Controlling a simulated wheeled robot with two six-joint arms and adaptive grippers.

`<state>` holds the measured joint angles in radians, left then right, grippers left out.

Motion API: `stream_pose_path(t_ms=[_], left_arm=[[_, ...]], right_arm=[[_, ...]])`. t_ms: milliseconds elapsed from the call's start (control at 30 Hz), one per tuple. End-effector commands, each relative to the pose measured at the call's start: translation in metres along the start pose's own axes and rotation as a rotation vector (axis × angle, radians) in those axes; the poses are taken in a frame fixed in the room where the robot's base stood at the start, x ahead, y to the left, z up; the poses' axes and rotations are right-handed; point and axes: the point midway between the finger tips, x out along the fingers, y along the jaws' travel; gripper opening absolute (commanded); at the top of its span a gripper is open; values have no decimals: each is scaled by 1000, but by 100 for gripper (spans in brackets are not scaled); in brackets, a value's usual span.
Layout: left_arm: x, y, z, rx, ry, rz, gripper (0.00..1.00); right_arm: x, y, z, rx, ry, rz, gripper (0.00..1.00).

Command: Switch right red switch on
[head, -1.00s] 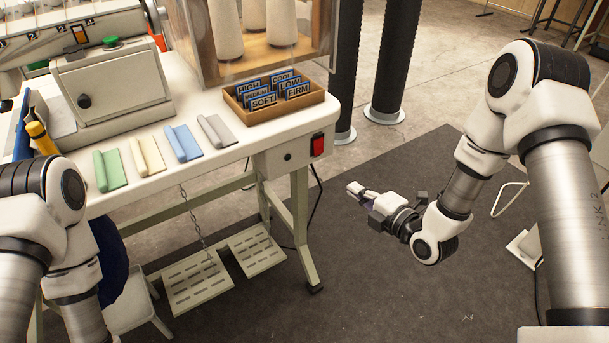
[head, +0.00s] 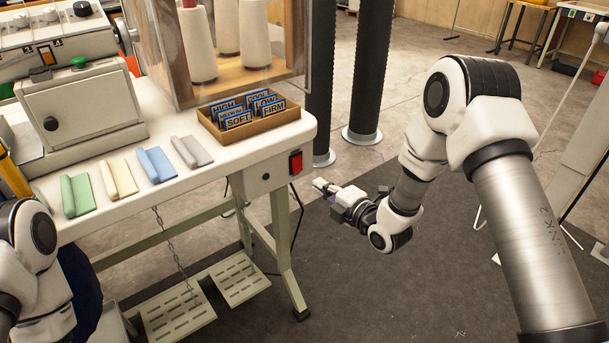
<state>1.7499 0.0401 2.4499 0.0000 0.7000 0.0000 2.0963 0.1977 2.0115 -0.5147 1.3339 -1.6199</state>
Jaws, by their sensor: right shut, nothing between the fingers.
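The red switch (head: 295,162) sits in a dark housing on the right end of the white sewing table's edge (head: 262,173), facing me. My right gripper (head: 322,187) is just right of the switch and a little lower in the head view. It is shut and empty, with its fingertips pointing left. A small gap shows between the fingertips and the switch; I cannot tell their depth apart. Which way the switch is rocked is too small to tell. My left arm shows at the lower left, but its gripper is out of the picture.
A wooden box of labelled cards (head: 258,130) and several coloured fabric rolls (head: 155,163) lie on the table. A chain (head: 175,254) hangs down to slotted pedals (head: 180,315). A table leg (head: 285,245) and black cable are below the switch. Floor mat (head: 400,295) is clear.

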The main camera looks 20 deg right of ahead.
Motion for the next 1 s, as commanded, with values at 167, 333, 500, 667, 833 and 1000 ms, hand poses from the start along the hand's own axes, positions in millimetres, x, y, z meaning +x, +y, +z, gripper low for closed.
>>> stream_pose_path(t_ms=[167, 333, 500, 667, 833, 1000], left_arm=[[-1, 0, 0, 0, 0, 0, 48], [-1, 0, 0, 0, 0, 0, 48], [-1, 0, 0, 0, 0, 0, 48], [-1, 0, 0, 0, 0, 0, 48], [6, 0, 0, 0, 0, 0, 48], [5, 0, 0, 0, 0, 0, 48]], right_arm=[[39, 0, -1, -3, 3, 1, 0], [64, 0, 0, -1, 1, 0, 0], [71, 0, 0, 0, 1, 1, 0], [71, 0, 0, 0, 0, 0, 0], [75, -4, 0, -1, 1, 0, 0], [77, -2, 0, 0, 1, 1, 0]])
